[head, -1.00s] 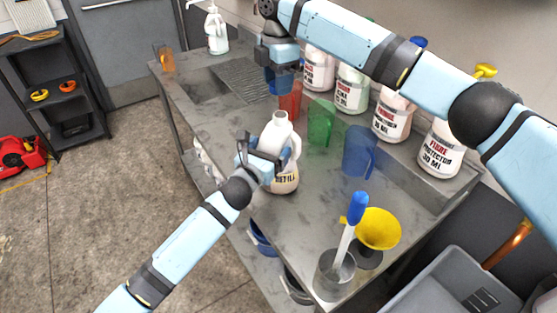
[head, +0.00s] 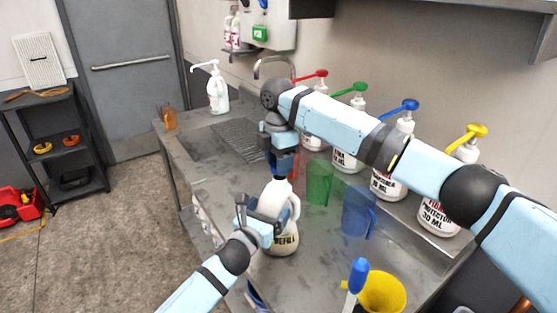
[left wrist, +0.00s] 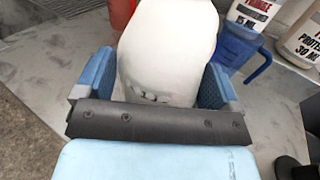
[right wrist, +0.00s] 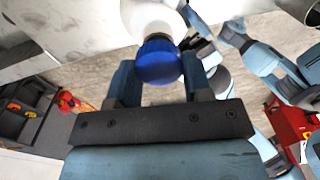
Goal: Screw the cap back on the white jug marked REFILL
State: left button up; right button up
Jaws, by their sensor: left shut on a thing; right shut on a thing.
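The white jug marked REFILL (head: 282,204) stands upright on the steel bench. My left gripper (head: 262,220) is shut on the jug's body; the jug fills the space between its fingers in the left wrist view (left wrist: 168,50). My right gripper (head: 283,163) is directly above the jug's neck, pointing down. It is shut on the blue cap (right wrist: 158,62). In the right wrist view the cap is against the white top of the jug (right wrist: 150,15). The fingers hide the jug's mouth in the head view, so I cannot tell whether the threads engage.
Green (head: 319,183) and blue (head: 359,210) measuring jugs stand right of the white jug. A red one is partly hidden behind my right gripper. Pump bottles (head: 391,172) line the back wall. A yellow funnel (head: 383,291) stands at the front right.

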jog(key=shift+f, duration=0.9)
jog(key=shift+f, duration=0.55)
